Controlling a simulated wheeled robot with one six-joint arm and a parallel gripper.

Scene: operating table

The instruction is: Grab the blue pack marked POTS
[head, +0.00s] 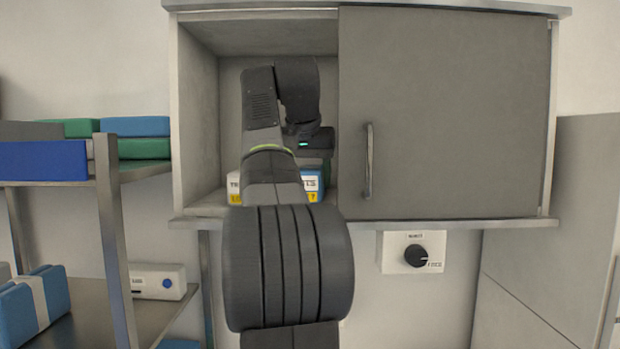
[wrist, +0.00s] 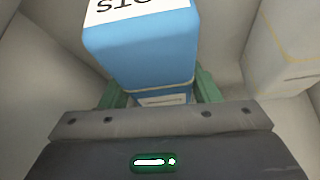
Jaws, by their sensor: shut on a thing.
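The blue pack (wrist: 140,50) fills the upper middle of the wrist view. Its white label is cut by the top edge, and only the upside-down end of the word, reading like "OTS", shows. My gripper (wrist: 162,94) has its green fingers on either side of the pack's near end and is shut on it. In the head view the blue pack (head: 321,182) stands in the open left part of the wall cabinet, mostly hidden behind my arm. My gripper (head: 312,158) is also in the cabinet there, its fingers largely hidden.
A white pack (head: 234,184) with a yellow label is left of my arm in the cabinet (head: 200,120). A pale pack (wrist: 285,45) is at the right of the wrist view. A grey sliding door (head: 445,110) covers the cabinet's right half. A shelf rack (head: 110,230) stands left.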

